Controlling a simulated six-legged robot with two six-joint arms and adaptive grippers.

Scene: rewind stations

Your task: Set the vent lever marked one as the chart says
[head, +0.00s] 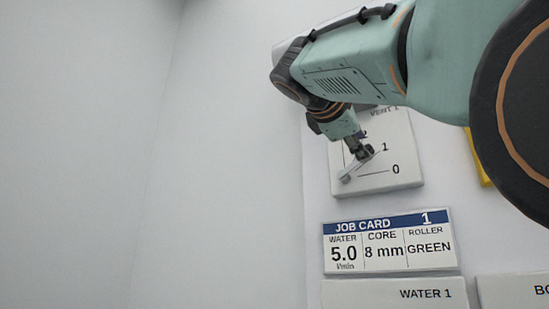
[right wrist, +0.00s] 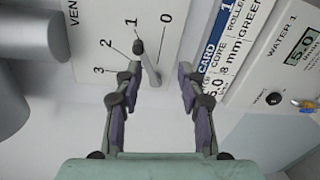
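The vent lever (right wrist: 150,68) is a pale grey bar with a dark knob at its end, on the white VENT 1 panel (head: 402,132). In the right wrist view the panel has marks 0, 1, 2 and 3, and the knob points about at mark 1. My right gripper (right wrist: 158,74) is open in front of the panel; the lever lies between its fingertips, nearer the left one. Contact cannot be told. In the head view the right gripper (head: 360,153) covers part of the lever and the upper marks. My left gripper is out of view. No vent chart is seen.
A job card (head: 390,243) below the panel reads 1, water 5.0 l/min, core 8 mm, roller green. Under it is the WATER 1 panel (head: 380,294), whose display (right wrist: 302,45) reads 5.0. A yellow edge (head: 478,158) shows at right. Plain wall fills the left.

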